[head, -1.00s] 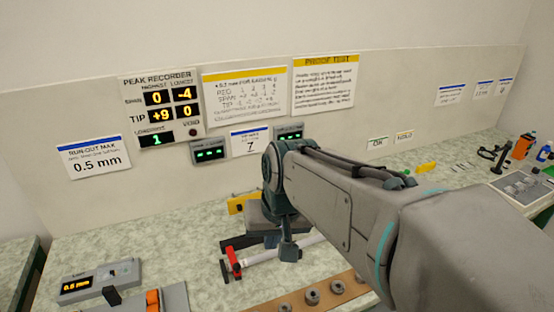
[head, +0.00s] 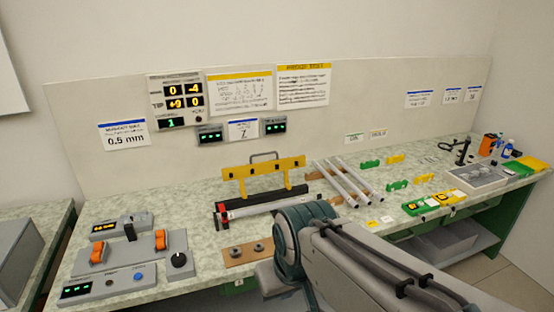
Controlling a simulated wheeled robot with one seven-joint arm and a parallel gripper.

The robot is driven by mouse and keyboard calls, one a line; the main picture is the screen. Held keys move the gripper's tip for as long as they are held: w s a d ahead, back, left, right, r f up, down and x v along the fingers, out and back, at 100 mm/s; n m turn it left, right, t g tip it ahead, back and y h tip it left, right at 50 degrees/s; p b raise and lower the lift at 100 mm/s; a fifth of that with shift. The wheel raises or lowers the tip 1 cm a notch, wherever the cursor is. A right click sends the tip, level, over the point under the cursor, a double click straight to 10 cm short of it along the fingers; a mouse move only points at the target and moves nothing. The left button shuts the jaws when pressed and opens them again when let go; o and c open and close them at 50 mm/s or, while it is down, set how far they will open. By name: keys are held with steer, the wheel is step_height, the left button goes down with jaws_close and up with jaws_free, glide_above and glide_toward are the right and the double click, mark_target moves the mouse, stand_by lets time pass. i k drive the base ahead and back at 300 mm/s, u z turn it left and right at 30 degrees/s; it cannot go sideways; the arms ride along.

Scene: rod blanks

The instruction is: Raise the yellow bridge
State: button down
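The yellow bridge (head: 265,172) is a long bar with a grey arched handle on top and short legs below. It stands upright on the bench behind a dark fixture (head: 262,202) with a red end block (head: 221,213). A light rod (head: 259,208) lies along the fixture. I cannot tell whether the bridge's legs touch the fixture. My arm comes in from the lower right, in front of and below the bridge, clear of its handle. My gripper's fingers are hidden, so its state does not show.
A wooden strip with holes (head: 248,252) lies in front of the fixture. Switch boxes (head: 140,255) stand at the left. Several grey rods (head: 345,182) lie on a wooden rack at the right. The peak recorder (head: 178,100) hangs on the back wall.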

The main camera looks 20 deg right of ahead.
mark_target(268, 167)
steer(key=z, duration=0.85)
steer(key=i, duration=1.4)
steer(key=u, duration=0.85)
